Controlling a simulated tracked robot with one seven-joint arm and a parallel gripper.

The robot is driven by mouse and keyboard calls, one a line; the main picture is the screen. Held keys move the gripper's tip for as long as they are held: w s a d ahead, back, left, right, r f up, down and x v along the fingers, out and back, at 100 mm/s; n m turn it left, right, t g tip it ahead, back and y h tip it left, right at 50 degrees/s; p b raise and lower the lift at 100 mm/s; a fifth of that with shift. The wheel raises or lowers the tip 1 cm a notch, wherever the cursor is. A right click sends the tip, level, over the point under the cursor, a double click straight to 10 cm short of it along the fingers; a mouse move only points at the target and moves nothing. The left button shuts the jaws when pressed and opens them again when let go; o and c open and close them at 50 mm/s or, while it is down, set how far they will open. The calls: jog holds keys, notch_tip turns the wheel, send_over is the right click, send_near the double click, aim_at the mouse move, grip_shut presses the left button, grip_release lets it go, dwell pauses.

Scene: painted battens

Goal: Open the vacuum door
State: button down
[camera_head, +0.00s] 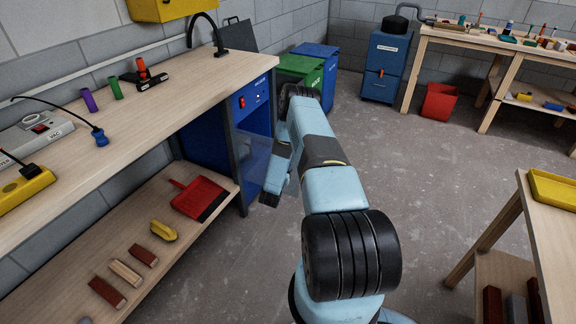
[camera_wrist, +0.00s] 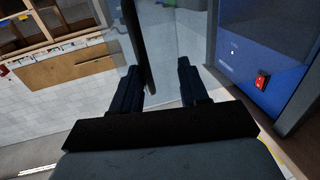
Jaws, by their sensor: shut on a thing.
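The vacuum unit is a blue cabinet (camera_head: 253,98) with a red switch, under the right end of the workbench; it also shows at the right of the wrist view (camera_wrist: 250,55). Its door appears to be the see-through panel (camera_head: 254,160) below the switch. In the wrist view, a clear panel (camera_wrist: 172,35) with a dark upright bar (camera_wrist: 138,40) runs down between the fingers. My gripper (camera_wrist: 157,70) is shut on the door there, its fingers apart on either side. The exact contact is hard to see.
The workbench (camera_head: 130,105) and its lower shelf, with a red dustpan (camera_head: 200,198), lie left of my arm. Green (camera_head: 300,70) and blue (camera_head: 322,68) bins stand behind. Another table (camera_head: 548,215) is at right. The middle floor is clear.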

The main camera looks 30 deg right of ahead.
jog(key=shift+w+a+r, duration=0.2)
jog(key=shift+w+a, duration=0.25)
jog(key=shift+w, duration=0.1)
jog(key=shift+d, duration=0.2)
jog(key=c, duration=1.2)
grip_release()
jog(key=shift+o, duration=0.2)
jog(key=shift+s+d, duration=0.1)
jog(key=shift+d, duration=0.05)
jog(key=shift+s+d, duration=0.1)
jog(key=v, duration=1.3)
jog(key=shift+s+a, duration=0.2)
jog(key=shift+s, duration=0.15)
jog(key=shift+f, duration=0.15)
